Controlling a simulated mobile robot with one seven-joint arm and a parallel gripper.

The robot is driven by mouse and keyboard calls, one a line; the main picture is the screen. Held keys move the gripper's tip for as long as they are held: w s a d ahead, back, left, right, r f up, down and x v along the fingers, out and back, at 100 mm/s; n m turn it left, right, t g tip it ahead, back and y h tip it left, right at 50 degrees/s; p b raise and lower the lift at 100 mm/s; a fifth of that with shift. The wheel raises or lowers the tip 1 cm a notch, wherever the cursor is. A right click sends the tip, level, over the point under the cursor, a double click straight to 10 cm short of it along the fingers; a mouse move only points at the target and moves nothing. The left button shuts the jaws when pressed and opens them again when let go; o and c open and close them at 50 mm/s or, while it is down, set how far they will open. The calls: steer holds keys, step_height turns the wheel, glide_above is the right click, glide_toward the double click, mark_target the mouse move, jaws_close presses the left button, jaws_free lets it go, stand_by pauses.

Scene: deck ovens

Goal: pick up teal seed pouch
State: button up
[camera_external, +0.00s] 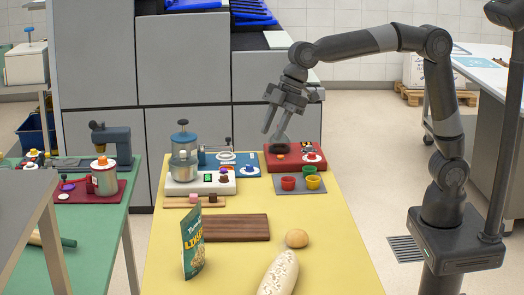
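The teal seed pouch (193,243) stands upright at the near left part of the yellow table (330,243), with light lettering on its front. My gripper (272,132) is high over the far right part of the table, well away from the pouch, above the red board. Its two fingers point down and look spread apart. Nothing shows between them.
A dark brown board (236,228) lies just behind the pouch. A round bun (297,238) and a floury loaf (279,272) lie to its right. Behind are a white scale (200,184) with a jar, red and yellow cups (312,182), and a red board (296,165).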

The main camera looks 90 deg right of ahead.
steer(key=w+a+f+n+y, duration=0.1)
steer(key=w+a+f+n, duration=0.15)
steer(key=w, duration=0.65)
steer(key=n+y, duration=0.2)
glide_toward(192, 210)
steer(key=x, duration=0.9)
steer(key=shift+f, duration=0.15)
steer(key=shift+c, duration=0.3)
jaws_close()
steer(key=shift+g, duration=0.3)
